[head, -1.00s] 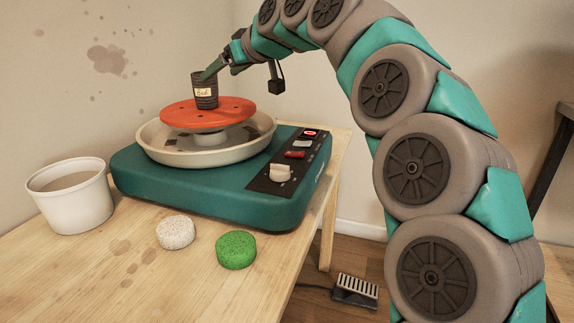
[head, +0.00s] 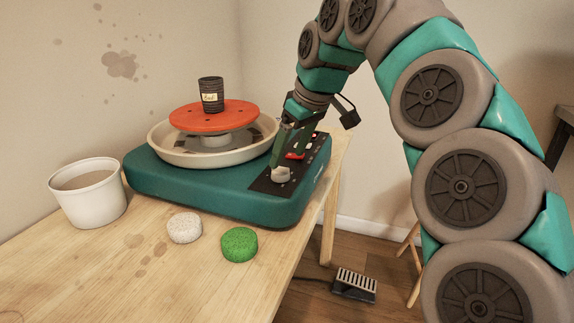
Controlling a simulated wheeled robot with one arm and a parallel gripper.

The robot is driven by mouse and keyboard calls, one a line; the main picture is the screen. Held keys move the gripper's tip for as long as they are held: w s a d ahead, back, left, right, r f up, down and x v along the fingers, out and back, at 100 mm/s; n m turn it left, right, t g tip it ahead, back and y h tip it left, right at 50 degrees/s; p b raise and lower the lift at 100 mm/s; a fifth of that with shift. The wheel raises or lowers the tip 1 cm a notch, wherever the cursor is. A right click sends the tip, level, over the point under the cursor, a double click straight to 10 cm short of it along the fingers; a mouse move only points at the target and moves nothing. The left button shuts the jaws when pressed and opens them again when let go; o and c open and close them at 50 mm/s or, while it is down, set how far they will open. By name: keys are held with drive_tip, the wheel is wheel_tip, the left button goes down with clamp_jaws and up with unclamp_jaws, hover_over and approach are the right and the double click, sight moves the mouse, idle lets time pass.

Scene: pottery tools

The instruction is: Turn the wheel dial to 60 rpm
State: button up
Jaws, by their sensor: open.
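The dial (head: 281,175) is a cream knob at the near end of the black control panel (head: 262,184) on the teal pottery wheel (head: 190,188). Its upper part is partly hidden behind my gripper, and its setting and scale are too small to read. My gripper (head: 283,158) points down over the panel, its fingers at the top of the dial. The jaws are open. I cannot tell whether the fingers touch the knob or straddle it.
A dark labelled cup (head: 211,97) stands upright on the orange wheel head (head: 238,116), above the cream splash pan (head: 168,155). A red switch (head: 295,156) is beside my gripper. A white bucket (head: 90,203), white sponge (head: 184,228) and green sponge (head: 239,245) sit on the table.

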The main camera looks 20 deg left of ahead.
sight(283, 168)
drive_tip(key=shift+x, duration=2.3)
clamp_jaws()
